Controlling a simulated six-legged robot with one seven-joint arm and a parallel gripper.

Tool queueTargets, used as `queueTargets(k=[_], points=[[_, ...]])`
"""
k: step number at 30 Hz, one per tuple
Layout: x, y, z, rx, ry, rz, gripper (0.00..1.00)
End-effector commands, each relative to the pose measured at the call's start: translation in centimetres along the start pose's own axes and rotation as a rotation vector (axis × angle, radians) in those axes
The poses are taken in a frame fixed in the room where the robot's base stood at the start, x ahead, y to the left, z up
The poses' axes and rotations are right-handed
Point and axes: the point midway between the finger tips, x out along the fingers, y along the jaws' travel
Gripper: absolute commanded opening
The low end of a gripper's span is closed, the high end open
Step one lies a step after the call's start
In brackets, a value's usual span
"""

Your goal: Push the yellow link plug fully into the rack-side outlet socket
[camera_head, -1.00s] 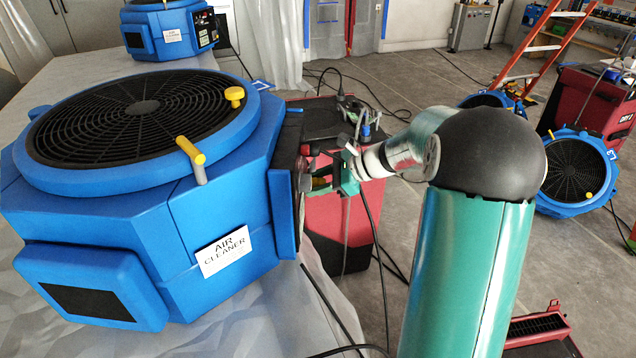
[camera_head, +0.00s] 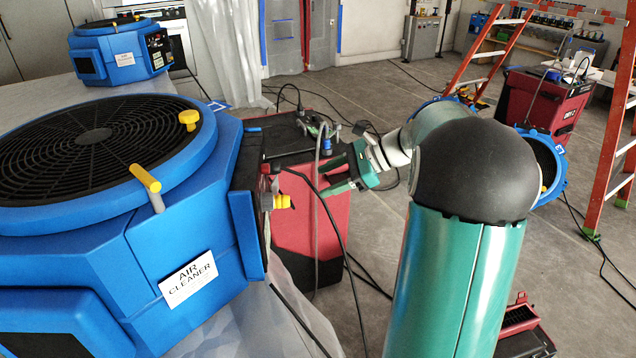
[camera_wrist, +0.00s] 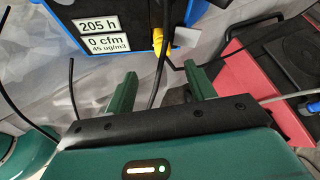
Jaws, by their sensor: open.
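The yellow plug (camera_head: 283,201) sits at the right side panel of the near blue air cleaner (camera_head: 200,225). It also shows in the wrist view (camera_wrist: 158,44), at the edge of the blue housing beside a grey flap (camera_wrist: 186,38). A black cable hangs from the plug and passes between my fingers in the wrist view. The outlet socket is hidden behind the plug, and I cannot tell how deep the plug sits. My green gripper (camera_head: 325,178) is open and empty, to the right of the plug and apart from it. Its fingers point toward the panel.
A red case with a dark top (camera_head: 310,225) stands behind my gripper, with loose cables around it. A label panel (camera_wrist: 97,35) reads 205 h and 0 cfm. A second air cleaner (camera_head: 120,50) stands farther back. An orange ladder (camera_head: 612,130) is at the right.

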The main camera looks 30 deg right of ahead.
Motion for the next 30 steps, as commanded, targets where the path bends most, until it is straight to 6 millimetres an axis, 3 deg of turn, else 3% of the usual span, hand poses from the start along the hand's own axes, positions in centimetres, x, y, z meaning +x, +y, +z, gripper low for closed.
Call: queueTargets(k=[8, 13, 17, 24, 30], points=[[0.0, 0.0, 0.0, 0.000, 0.000, 0.001, 0.55], [0.3, 0.0, -0.5, 0.035, -0.016, 0.008, 0.23], [1.5, 0.0, -2.1, 0.170, -0.079, 0.034, 0.00], [4.1, 0.1, -5.6, 0.579, -0.302, 0.133, 0.00], [4.6, -0.1, -6.7, 0.819, -0.463, 0.218, 0.00]])
